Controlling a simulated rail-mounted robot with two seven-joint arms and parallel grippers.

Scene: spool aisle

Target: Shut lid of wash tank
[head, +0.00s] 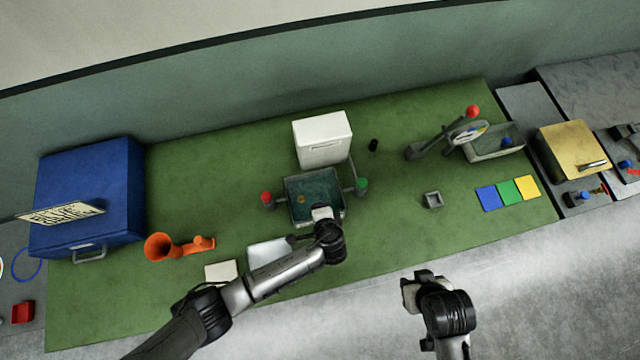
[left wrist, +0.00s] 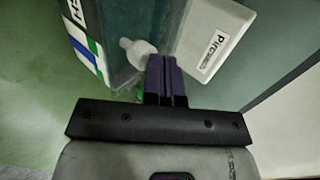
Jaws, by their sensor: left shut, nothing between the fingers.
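The wash tank (head: 300,188) is an open dark teal box in the middle of the green bench, with a red knob on its left and a green knob on its right. A white panel (head: 322,138) stands up behind it and looks like its raised lid. In the left wrist view, a white labelled panel (left wrist: 215,45) leans beside the teal interior (left wrist: 120,25). My left gripper (head: 321,211) is over the tank's front edge. Its dark fingers (left wrist: 167,78) are shut and empty. My right gripper (head: 410,288) is in front of the bench, its fingers not clear.
An orange horn-shaped object (head: 165,246) and a blue box (head: 90,195) stand at left. A pale flat plate (head: 268,252) lies partly under my left arm. A small grey tray (head: 432,200) and coloured squares (head: 510,193) lie at right. A red-tipped lever (head: 455,130) stands behind them.

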